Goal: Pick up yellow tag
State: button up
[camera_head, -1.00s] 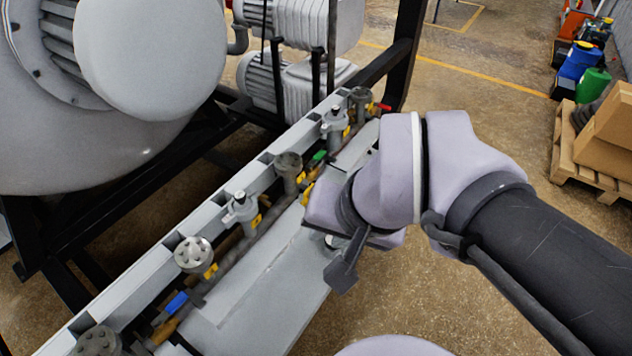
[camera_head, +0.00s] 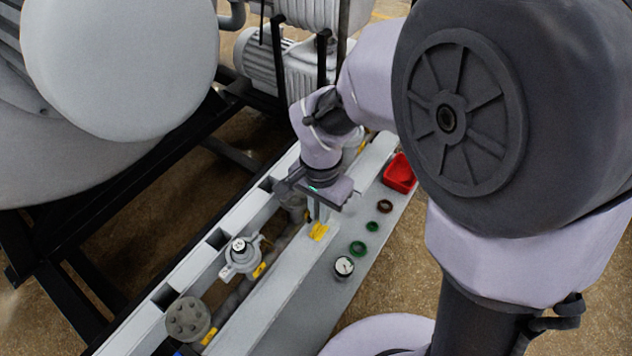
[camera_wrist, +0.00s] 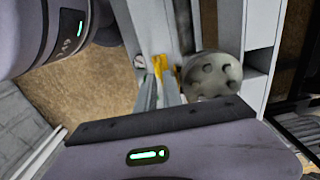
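A yellow tag (camera_head: 319,231) shows in the head view beside the light grey rail, just below my gripper (camera_head: 316,212). In the wrist view a yellow tag (camera_wrist: 161,66) is at the fingertips, left of a round grey flange. My gripper (camera_wrist: 160,82) points down at it. Its two grey fingers show close together with a narrow gap. The tag's lower part is partly hidden by the fingers, and I cannot tell whether they grip it. Another yellow tag (camera_head: 260,269) hangs beside a valve nearer the camera.
A grey valve (camera_head: 239,256) and a round flange (camera_head: 187,318) stand along the frame. Big grey tank (camera_head: 120,70) at left.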

aim_at(319, 226)
notch_tip(319, 226, down, 5)
jog(key=shift+a+b, duration=0.1)
jog(key=shift+b, duration=1.15)
jog(key=shift+r, duration=0.2)
grip_shut()
jog(key=shift+r, duration=0.1)
